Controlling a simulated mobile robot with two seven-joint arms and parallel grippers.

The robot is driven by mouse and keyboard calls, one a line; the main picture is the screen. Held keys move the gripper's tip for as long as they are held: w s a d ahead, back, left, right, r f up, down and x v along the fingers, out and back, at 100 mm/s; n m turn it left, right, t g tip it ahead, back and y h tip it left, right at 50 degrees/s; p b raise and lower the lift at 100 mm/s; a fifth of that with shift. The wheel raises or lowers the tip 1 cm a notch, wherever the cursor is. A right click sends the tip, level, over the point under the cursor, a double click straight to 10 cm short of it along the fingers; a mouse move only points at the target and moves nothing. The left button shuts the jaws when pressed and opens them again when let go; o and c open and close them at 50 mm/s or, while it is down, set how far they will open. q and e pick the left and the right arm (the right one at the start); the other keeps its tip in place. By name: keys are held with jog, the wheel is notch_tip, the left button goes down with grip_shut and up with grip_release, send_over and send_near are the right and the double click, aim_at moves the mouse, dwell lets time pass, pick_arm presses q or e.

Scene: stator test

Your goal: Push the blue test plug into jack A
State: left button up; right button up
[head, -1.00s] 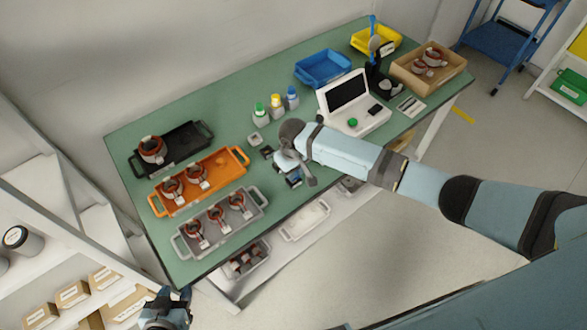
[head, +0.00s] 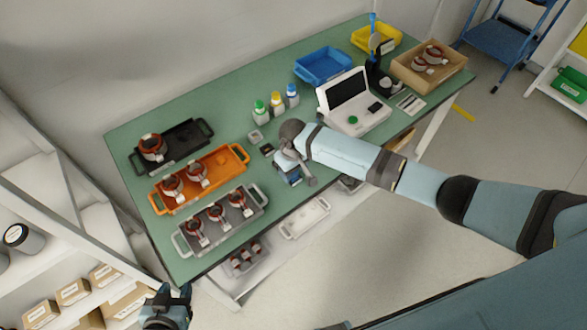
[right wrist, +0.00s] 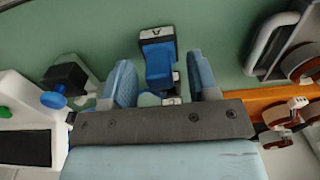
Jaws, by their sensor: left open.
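My right gripper (right wrist: 160,82) is open, its two light blue fingers standing apart on either side of a blue piece (right wrist: 158,62) in a dark block with white marks. This is probably the blue test plug, with a gap to each finger. In the head view my right gripper (head: 293,172) is low over the front part of the green table. A dark cube with a round blue knob (right wrist: 55,99) is left of the fingers in the wrist view. My left gripper (head: 172,298) is open and empty, off the table's front left corner.
A white tester (head: 357,119) with a dark screen and green button stands right of my right gripper. An orange tray (head: 220,178) and a grey tray (head: 182,247) with copper stators are at left. Small bottles (head: 276,102) stand behind.

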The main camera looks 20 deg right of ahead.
notch_tip(320, 180, up, 14)
jog(key=b, duration=0.1)
dwell(0.5)
jog(key=shift+f, duration=0.15)
dwell(0.5)
jog(key=s+a+f+t+y, duration=0.5)
jog(key=s+f, duration=0.5)
jog(key=f, duration=0.1)
jog(key=s+d+f+m+t+h, duration=0.1)
jog(key=s+d+t, duration=0.5)
jog(key=s, duration=0.8)
jog(key=shift+s+d+f+h, duration=0.4)
jog(key=shift+d, duration=0.8)
